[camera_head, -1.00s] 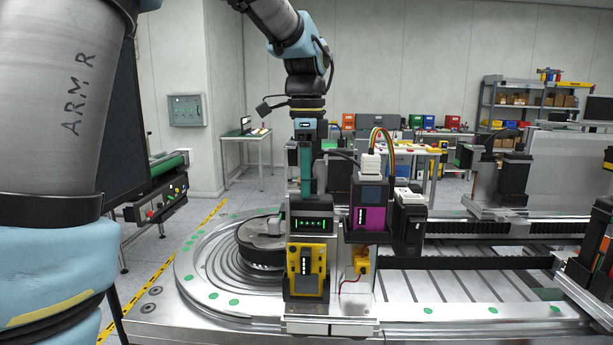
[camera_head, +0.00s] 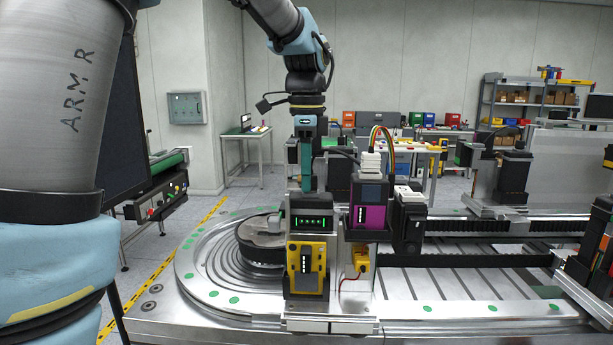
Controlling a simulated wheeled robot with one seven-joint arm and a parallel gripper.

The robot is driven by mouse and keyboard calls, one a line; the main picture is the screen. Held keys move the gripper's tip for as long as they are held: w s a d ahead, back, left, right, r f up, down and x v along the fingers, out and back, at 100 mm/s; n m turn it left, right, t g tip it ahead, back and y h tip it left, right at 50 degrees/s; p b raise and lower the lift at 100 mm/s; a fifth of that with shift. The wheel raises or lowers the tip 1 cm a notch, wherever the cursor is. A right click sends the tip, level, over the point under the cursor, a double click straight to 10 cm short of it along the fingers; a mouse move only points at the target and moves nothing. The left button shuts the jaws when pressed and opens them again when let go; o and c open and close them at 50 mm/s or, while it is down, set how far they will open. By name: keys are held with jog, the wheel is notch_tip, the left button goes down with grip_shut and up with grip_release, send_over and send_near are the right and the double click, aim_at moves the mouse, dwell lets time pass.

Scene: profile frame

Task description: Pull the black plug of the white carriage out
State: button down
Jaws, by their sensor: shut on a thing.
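The carriage (camera_head: 332,326) is a pale metal block at the front of the round track. It bears a black box with green lights (camera_head: 310,222), a yellow device (camera_head: 306,267) and a purple-faced module (camera_head: 370,217). My gripper (camera_head: 307,188) points straight down just above and behind the black box, with its teal fingers close together. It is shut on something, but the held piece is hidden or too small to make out. I cannot pick out the black plug for certain.
A white connector with coloured wires (camera_head: 371,162) stands close to the right of my gripper. A black-and-white unit (camera_head: 409,218) is beside it. Another carriage with black parts (camera_head: 514,172) stands on the rail at right.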

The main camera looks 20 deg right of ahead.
jog(key=shift+r+p, duration=0.7)
jog(key=shift+r, duration=0.25)
jog(key=shift+r+p, duration=1.35)
jog(key=shift+r, duration=0.15)
